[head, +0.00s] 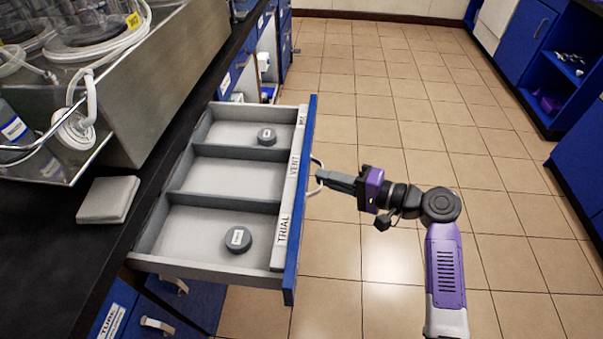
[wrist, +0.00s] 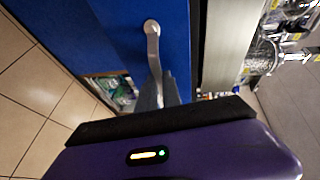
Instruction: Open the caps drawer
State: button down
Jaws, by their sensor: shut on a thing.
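The caps drawer (head: 222,178) is pulled out from under the black counter, with its blue front (head: 301,190) facing right in the head view. Inside are three grey compartments. A dark grey round cap (head: 238,239) lies in the near compartment and a smaller one (head: 267,137) in the far compartment. The middle compartment is empty. My gripper (head: 324,177) is shut on the drawer's pale handle (head: 317,163). The wrist view shows the fingers (wrist: 158,92) at the handle (wrist: 152,38) against the blue front.
A lower blue drawer with a handle (head: 157,326) is below. Open tiled floor (head: 400,120) lies to the right. Blue cabinets (head: 525,40) stand at far right.

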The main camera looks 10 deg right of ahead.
jog(key=shift+s+d, duration=0.25)
jog(key=shift+d, duration=0.45)
jog(key=shift+s+d, duration=0.25)
jog(key=shift+d, duration=0.45)
jog(key=c, duration=1.5)
grip_release()
jog(key=shift+c, duration=0.2)
jog(key=v, duration=0.7)
jog(key=shift+s+d+p, duration=0.25)
jog(key=shift+p, duration=0.15)
jog(key=shift+r, duration=0.1)
